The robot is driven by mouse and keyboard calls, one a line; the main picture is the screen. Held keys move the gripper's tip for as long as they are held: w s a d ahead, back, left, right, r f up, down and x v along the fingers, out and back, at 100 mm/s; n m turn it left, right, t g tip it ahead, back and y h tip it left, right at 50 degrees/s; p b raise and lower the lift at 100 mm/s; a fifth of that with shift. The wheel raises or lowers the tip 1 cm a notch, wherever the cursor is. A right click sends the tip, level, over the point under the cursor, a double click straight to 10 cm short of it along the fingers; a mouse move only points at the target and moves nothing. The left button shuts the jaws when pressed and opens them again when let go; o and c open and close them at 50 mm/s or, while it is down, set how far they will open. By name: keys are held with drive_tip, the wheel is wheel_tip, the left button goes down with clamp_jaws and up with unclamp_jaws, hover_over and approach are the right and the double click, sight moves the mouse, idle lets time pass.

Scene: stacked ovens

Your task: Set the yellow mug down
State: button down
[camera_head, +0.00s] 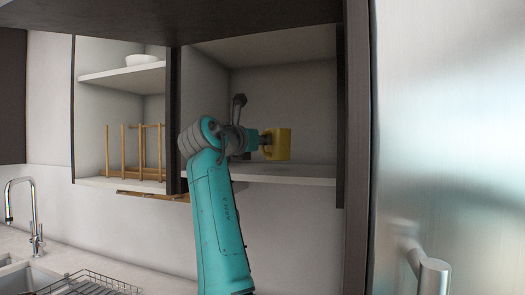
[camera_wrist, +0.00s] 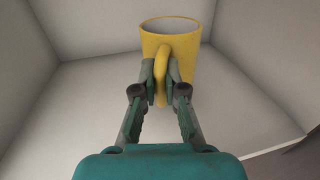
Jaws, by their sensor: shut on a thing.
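The yellow mug (camera_head: 281,144) is upright inside the right-hand cabinet compartment, above its lower shelf (camera_head: 290,172). In the head view I cannot tell for sure whether its base is clear of the shelf. In the wrist view the yellow mug (camera_wrist: 183,52) shows its open, empty-looking top, with its handle toward me. My gripper (camera_wrist: 161,82) is shut on the mug's handle, one finger on each side. My gripper (camera_head: 266,142) reaches into the compartment from the left in the head view. The mug's underside is hidden.
A dark divider (camera_head: 174,120) separates this compartment from the left one, which holds a wooden rack (camera_head: 135,150) and a white bowl (camera_head: 142,60). A steel fridge door (camera_head: 450,130) stands at right. The shelf around the mug looks empty. A sink and faucet (camera_head: 35,215) are lower left.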

drive_tip(key=shift+f, duration=1.15)
drive_tip(key=shift+f, duration=0.1)
drive_tip(key=c, duration=1.2)
unclamp_jaws()
drive_tip(key=shift+c, duration=0.2)
drive_tip(key=v, duration=1.2)
